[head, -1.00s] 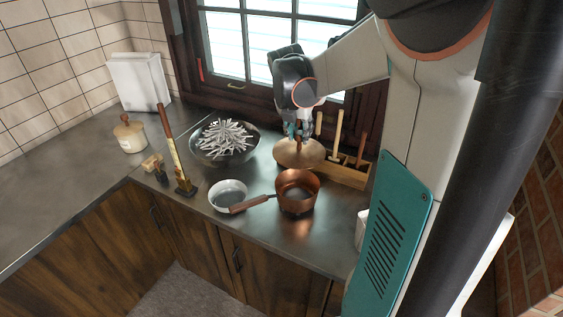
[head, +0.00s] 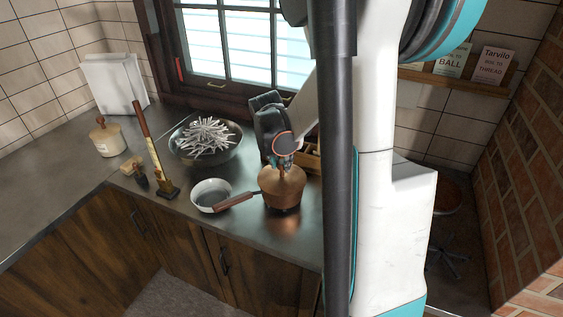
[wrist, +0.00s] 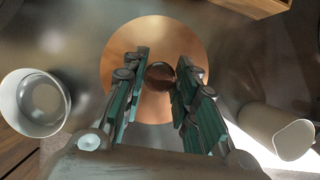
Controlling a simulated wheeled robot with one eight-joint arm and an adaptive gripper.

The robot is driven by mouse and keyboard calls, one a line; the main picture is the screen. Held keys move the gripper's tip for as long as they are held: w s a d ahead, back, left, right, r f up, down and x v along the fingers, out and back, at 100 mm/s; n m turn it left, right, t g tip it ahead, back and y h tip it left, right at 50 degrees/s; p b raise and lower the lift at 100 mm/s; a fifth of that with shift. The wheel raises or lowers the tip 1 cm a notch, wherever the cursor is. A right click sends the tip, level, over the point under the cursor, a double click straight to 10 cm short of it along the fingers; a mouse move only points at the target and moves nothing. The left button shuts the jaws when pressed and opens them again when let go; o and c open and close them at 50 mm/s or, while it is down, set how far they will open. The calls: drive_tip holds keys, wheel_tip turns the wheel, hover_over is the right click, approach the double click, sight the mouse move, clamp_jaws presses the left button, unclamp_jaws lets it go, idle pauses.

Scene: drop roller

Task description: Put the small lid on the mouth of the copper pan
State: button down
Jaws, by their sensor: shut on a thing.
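The small copper-coloured lid (head: 283,179) covers the mouth of the copper pan (head: 283,200) in the head view. I cannot tell whether it rests on the rim or hangs just above it. My gripper (head: 284,163) is directly above the lid, pointing down, shut on its knob. In the wrist view my gripper (wrist: 160,80) has a finger on each side of the dark round knob (wrist: 160,75). The round lid (wrist: 155,38) lies beneath, hiding the pan's mouth. The pan's brown handle (head: 236,202) points left.
A white bowl (head: 208,190) stands close left of the pan, by its handle. A wide bowl of grey sticks (head: 206,138) is behind it. A wooden box (head: 308,158) stands behind the pan. A white cup (wrist: 278,130) is at right in the wrist view.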

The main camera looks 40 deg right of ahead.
drive_tip(key=shift+f, duration=0.1)
drive_tip(key=c, duration=1.3)
unclamp_jaws()
drive_tip(key=p+v, duration=0.3)
drive_tip(key=v, duration=0.9)
drive_tip(key=shift+s+a, duration=0.1)
